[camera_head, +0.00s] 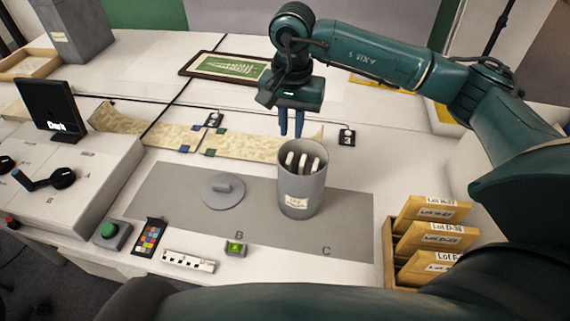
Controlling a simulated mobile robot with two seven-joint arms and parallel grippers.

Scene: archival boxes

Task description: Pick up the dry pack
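A grey cylindrical canister (299,205) with a small label stands upright on the grey mat, its top open. Several white packs (305,162) stand upright inside, their tops showing near the rim; their lower parts are hidden by the wall. A round grey lid (222,192) with a bar handle lies on the mat left of the canister. My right gripper (291,134) points down just above and behind the canister's rim in the picture. Its two blue fingers are apart, with nothing between them. My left gripper is not in view.
A wooden box with yellow lot envelopes (432,238) stands right of the mat (345,215). A small device with a green display (236,248), a scale bar (188,261) and a colour chart (150,238) lie in front. An unrolled strip (255,147) lies behind.

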